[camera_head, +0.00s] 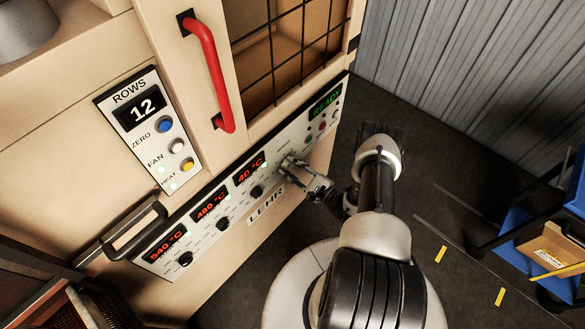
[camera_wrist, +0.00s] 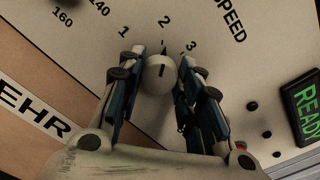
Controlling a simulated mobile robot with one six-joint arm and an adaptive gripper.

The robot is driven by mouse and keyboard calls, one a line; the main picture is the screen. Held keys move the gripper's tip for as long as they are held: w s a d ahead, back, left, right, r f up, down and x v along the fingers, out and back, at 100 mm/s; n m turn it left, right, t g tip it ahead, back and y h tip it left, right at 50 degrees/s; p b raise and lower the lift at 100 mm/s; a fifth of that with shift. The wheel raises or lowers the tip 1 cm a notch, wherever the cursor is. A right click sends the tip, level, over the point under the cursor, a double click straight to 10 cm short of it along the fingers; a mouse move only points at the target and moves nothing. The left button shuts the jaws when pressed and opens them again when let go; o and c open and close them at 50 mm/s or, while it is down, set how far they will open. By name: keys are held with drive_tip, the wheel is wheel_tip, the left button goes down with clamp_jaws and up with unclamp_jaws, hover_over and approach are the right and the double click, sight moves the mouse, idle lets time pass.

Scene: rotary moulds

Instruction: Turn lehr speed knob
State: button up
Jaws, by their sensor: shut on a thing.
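The lehr speed knob (camera_wrist: 160,74) is a pale round knob with a dark pointer mark. In the wrist view it sits on the white panel under a dial marked 1, 2, 3 and the word SPEED. Its pointer is close to the 2. My gripper (camera_wrist: 158,77) is shut on the knob, one finger on each side. In the head view my gripper (camera_head: 290,168) reaches the right part of the lehr panel (camera_head: 206,240) and hides the knob.
Dark knobs (camera_head: 223,223) sit under red displays left of my gripper. A green READY display (camera_head: 325,104) and small buttons are to the right. A red door handle (camera_head: 208,75) stands out above the panel. A blue cart (camera_head: 520,225) stands at the right; dark floor lies between.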

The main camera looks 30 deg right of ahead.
drive_tip(key=shift+n, duration=0.6)
drive_tip(key=o, duration=1.1)
drive_tip(key=shift+c, duration=0.2)
drive_tip(key=v, duration=1.2)
